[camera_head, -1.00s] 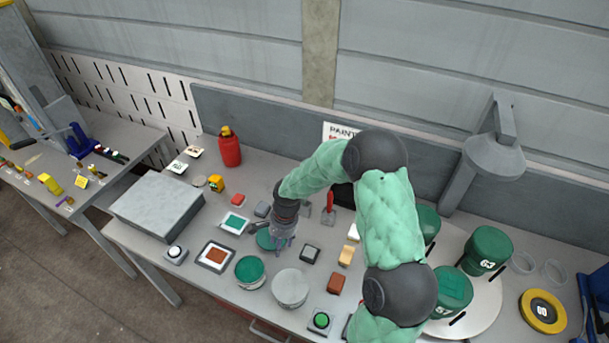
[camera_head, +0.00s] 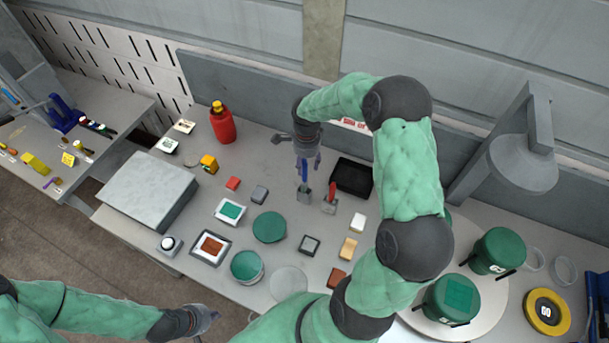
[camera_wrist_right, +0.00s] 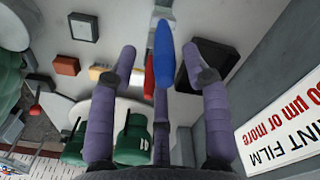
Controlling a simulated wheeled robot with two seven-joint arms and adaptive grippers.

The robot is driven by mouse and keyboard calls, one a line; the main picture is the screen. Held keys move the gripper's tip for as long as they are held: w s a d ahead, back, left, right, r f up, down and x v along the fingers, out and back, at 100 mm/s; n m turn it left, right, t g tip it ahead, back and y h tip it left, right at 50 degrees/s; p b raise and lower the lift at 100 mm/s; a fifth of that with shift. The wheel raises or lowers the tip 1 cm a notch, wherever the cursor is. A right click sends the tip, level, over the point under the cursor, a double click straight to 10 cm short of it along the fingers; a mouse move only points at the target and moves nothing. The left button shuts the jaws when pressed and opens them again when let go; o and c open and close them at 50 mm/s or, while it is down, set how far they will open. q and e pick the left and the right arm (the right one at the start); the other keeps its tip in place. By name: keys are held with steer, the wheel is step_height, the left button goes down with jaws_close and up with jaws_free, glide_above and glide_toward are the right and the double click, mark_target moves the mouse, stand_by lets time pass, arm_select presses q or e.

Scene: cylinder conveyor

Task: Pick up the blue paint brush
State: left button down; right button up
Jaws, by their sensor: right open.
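The blue paint brush (camera_head: 304,171) stands with its handle up and its grey head low on the table, at the back middle of the head view. My right gripper (camera_head: 307,156) is open directly above it. In the right wrist view the blue handle of the paint brush (camera_wrist_right: 163,57) lies between the spread purple fingers of my right gripper (camera_wrist_right: 161,62). The fingers look apart from the handle, though contact with the rear finger cannot be told. My left gripper (camera_head: 205,318) is low at the left front, apart from the brush; its fingers are too small to judge.
A red-handled brush (camera_head: 331,195) stands close to the right of the blue one. A black tray (camera_head: 352,177) is behind it. A green disc (camera_head: 269,227), small blocks and paint tins crowd the table in front. A red bottle (camera_head: 222,126) stands at the back left.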

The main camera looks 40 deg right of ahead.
mark_target(304, 171)
steer(key=shift+w+f+p, duration=0.2)
steer(key=shift+f+p, duration=0.05)
steer(key=shift+f, duration=1.2)
steer(key=shift+w+f+p, duration=0.2)
steer(key=shift+f, duration=1.2)
jaws_close()
